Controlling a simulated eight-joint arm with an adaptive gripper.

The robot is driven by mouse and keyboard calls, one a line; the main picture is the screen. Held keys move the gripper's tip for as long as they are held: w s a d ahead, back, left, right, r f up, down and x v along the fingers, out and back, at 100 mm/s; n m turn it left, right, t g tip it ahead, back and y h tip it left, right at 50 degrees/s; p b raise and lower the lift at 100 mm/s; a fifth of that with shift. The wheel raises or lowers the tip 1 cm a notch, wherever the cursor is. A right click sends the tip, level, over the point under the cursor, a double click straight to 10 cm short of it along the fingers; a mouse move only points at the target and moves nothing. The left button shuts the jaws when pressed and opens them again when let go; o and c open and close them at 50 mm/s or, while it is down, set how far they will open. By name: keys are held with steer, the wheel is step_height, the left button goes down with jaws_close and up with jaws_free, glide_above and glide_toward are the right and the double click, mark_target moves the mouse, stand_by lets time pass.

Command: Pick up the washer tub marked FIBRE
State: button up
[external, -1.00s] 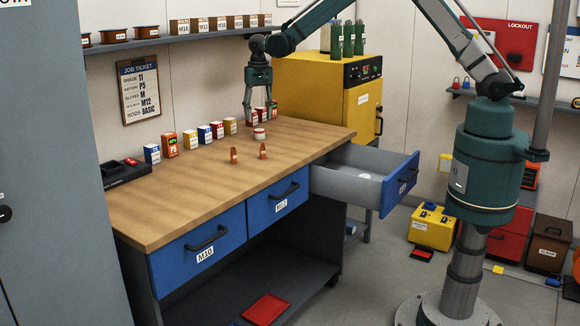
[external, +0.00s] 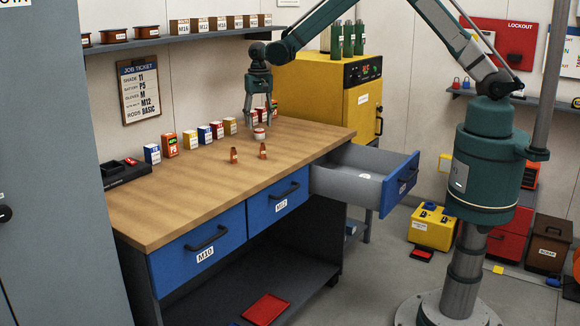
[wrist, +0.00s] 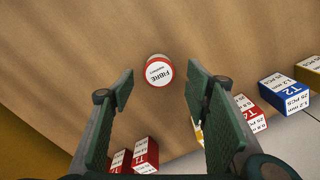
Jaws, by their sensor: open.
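In the external view the tub (external: 260,133) is near the bench's far side, below my gripper (external: 260,122). My gripper (wrist: 158,85) is open and empty, pointing down with one finger to each side of the tub. The fingers do not appear to touch it.
Several small labelled boxes stand in a row along the bench's back, including a blue T2 box (wrist: 285,95) and red boxes (wrist: 145,155) near my fingers. The bench's front (external: 190,205) is clear. A drawer (external: 375,178) is open.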

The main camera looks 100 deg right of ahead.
mark_target(259, 130)
steer(key=shift+f+p, duration=0.3)
steer(key=shift+f, duration=2.05)
steer(key=c, duration=1)
